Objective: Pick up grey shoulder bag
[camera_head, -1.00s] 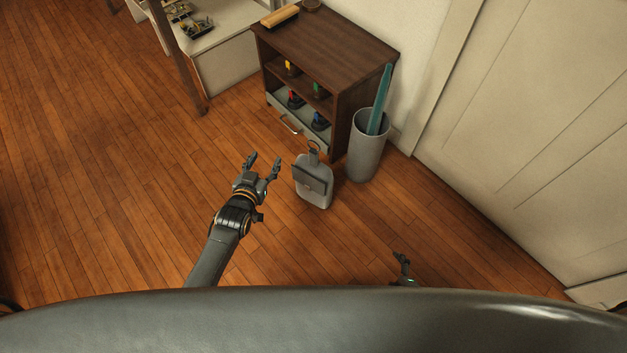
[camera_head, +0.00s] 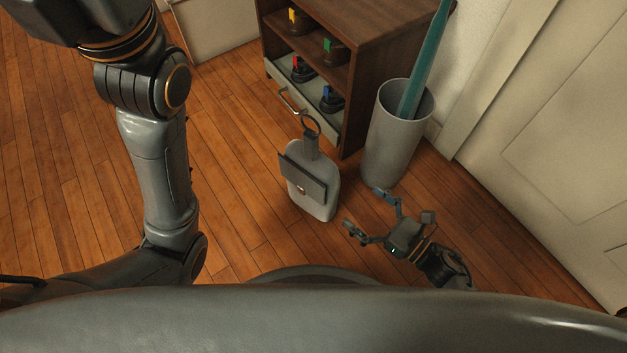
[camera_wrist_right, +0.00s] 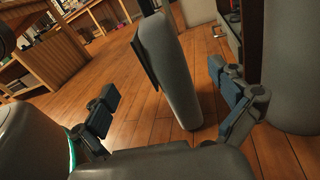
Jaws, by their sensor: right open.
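The grey shoulder bag (camera_head: 312,192) stands upright on the wooden floor in front of the dark wooden cabinet, with a darker flap and a ring-shaped handle on top. In the right wrist view the bag (camera_wrist_right: 172,75) shows from the side, ahead of and between the fingers. My right gripper (camera_head: 368,210) is open and empty, close to the right of the bag and apart from it; its fingers also show in the right wrist view (camera_wrist_right: 170,115). My left arm rises at the left of the head view; its fingers are outside the frame.
A grey bin (camera_head: 395,135) holding a long teal object (camera_head: 425,65) stands right behind the bag. The cabinet (camera_head: 365,50) holds several small coloured items and has a drawer with a handle. A white door (camera_head: 570,130) is at the right. Floor to the left is clear.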

